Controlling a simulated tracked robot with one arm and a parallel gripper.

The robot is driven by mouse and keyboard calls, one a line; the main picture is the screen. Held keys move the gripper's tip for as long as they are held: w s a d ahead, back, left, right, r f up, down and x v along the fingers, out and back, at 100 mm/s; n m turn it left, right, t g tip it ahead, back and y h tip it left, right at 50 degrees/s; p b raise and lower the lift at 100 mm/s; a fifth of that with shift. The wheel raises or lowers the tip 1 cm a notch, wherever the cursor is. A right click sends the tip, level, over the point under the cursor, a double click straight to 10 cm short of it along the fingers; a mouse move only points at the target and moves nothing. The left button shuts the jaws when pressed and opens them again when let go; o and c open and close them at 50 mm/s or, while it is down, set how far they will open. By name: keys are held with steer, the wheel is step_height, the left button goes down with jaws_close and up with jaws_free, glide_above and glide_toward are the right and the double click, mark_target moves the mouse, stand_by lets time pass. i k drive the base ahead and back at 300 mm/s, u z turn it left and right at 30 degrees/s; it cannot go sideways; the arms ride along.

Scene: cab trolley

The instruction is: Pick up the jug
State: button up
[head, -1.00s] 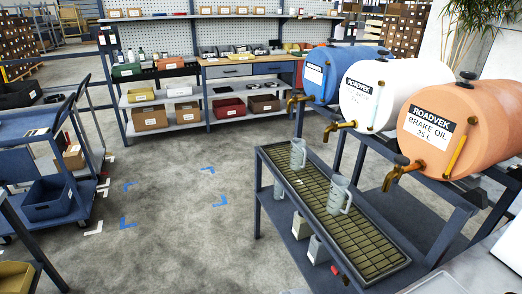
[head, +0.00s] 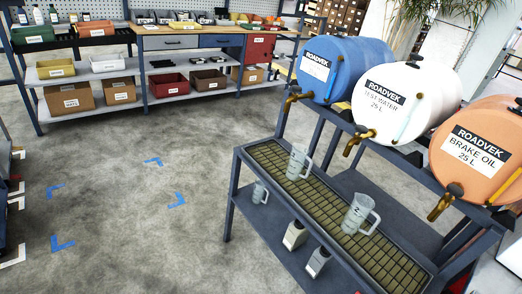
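Two clear jugs with handles stand upright on the grated drip tray of the rack in the head view. One jug (head: 299,162) is farther back, below the blue barrel. The other jug (head: 358,214) is nearer, below and in front of the taps. A third, smaller-looking jug (head: 260,191) stands on the lower shelf at the left end. I cannot tell which jug the task means. My gripper does not show in the view, so its state is hidden.
The drip tray (head: 270,152) lies under the brass taps of a blue barrel (head: 335,70), a white barrel (head: 400,98) and an orange barrel (head: 478,150). Two pale containers (head: 295,235) stand on the lower shelf. Open floor (head: 130,210) with blue marks lies left; a workbench (head: 190,42) stands behind.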

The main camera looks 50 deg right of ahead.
mark_target(299, 155)
steer(key=z, duration=0.3)
steer(key=i, duration=1.2)
steer(key=z, duration=0.85)
steer(key=i, duration=0.45)
steer(key=z, duration=0.25)
steer(key=k, duration=0.85)
steer(key=z, duration=0.2)
steer(key=i, duration=0.85)
steer(key=u, duration=0.05)
